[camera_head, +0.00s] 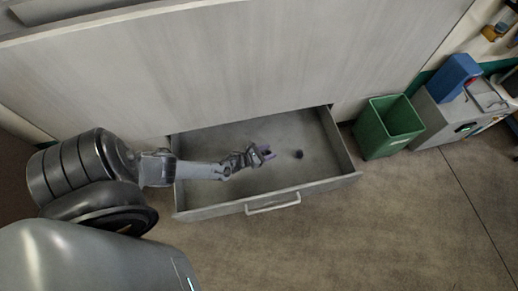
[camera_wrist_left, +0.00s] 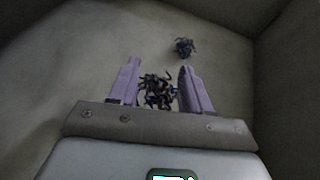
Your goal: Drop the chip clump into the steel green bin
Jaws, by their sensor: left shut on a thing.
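My left gripper (camera_head: 264,153) is inside the open drawer, its purple fingers shut on a dark, tangled chip clump (camera_wrist_left: 158,92). The clump sits between the fingers in the left wrist view; in the head view it is too small to make out. A second dark clump (camera_head: 299,154) lies on the drawer floor just right of the gripper; it also shows ahead of the fingers in the left wrist view (camera_wrist_left: 185,47). The green bin (camera_head: 376,138) stands on the floor right of the drawer, its top open. My right gripper is not in view.
The grey drawer (camera_head: 226,208) is pulled out below a large pale cabinet front (camera_head: 230,65), with raised walls around the gripper. A grey machine (camera_head: 442,118) with a blue box (camera_head: 453,78) on it stands right of the bin. The floor in front is clear.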

